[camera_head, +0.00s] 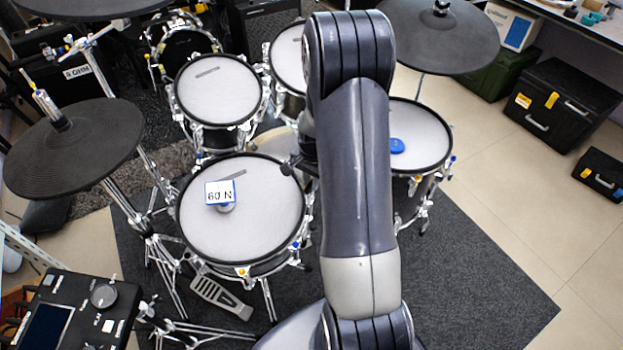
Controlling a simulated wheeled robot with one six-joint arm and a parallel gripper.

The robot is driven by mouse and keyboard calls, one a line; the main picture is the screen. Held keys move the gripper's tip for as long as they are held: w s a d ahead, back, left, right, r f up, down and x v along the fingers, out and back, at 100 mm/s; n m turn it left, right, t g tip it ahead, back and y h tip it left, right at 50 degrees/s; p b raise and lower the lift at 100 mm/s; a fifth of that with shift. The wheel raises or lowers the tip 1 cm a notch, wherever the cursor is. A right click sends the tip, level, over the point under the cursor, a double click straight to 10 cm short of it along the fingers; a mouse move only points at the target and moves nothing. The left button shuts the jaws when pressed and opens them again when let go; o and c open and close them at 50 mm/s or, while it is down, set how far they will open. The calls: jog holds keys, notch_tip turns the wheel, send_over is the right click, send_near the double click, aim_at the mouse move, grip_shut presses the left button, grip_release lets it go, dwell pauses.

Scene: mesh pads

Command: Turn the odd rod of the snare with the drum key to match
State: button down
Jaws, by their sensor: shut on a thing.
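The snare (262,225) is the front drum left of my arm, with a pale mesh head, black hoop and chrome lugs. A gauge (225,208) sits on its head under a tag (219,192) reading "60 N". My gripper (289,168) shows as a small dark shape at the snare's upper right rim, partly hidden by my arm. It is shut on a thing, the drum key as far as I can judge. The key's outline and its fit on any rod cannot be made out. A yellow mark (242,271) shows at the snare's front rim.
A floor tom (420,130) with a blue disc (397,145) stands right of my arm. Rack toms (215,90) stand behind the snare. Cymbal pads (75,150) and (440,35) overhang the left and back right. A drum module (75,315) is at front left; right-hand carpet is clear.

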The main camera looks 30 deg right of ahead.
jog(key=m, duration=0.7)
jog(key=shift+m, duration=0.3)
jog(key=shift+n, duration=1)
jog(key=shift+s+r+p, duration=0.15)
jog(key=shift+r+p, duration=1)
jog(key=shift+r, duration=0.35)
